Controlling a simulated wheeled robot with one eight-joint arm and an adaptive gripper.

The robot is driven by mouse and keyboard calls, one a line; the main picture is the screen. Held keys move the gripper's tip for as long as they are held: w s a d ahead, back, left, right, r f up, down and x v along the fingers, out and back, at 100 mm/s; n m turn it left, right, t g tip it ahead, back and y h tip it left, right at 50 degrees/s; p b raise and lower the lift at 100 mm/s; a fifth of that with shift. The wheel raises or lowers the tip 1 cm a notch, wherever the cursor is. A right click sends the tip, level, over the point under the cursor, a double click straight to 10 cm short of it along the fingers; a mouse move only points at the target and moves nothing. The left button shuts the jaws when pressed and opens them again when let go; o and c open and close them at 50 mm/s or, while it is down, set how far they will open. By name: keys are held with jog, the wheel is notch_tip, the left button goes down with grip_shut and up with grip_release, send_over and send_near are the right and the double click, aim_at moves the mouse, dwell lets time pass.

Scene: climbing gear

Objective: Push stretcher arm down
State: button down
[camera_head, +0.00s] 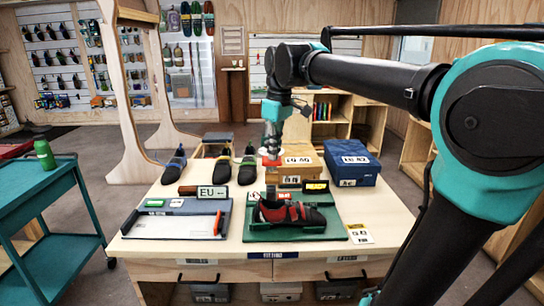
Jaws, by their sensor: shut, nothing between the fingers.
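The shoe stretcher is a green base (265,232) at the front middle of the table, with a red and black shoe (300,215) on it. A dark upright piece (271,191) rises at the shoe's left end, and a red-orange knob-like part (271,161) shows above it. I take these for the stretcher arm, but the link between them is too small to tell. My gripper (271,148) is shut and points down, right above the red part. I cannot tell whether it touches it.
Several shoes stand at the back left of the table. A white and blue tray (170,226) lies left of the stretcher. A teal cart (35,190) stands at the far left.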

notch_tip(320, 180, down, 12)
jog(key=s+d, duration=0.1)
jog(key=d, duration=0.1)
jog(key=shift+s+d, duration=0.2)
jog(key=shift+s, duration=0.2)
dwell(0.8)
notch_tip(320, 180, up, 12)
jog(key=shift+s+d, duration=0.35)
jog(key=shift+d, duration=0.1)
jog(key=shift+f, duration=0.1)
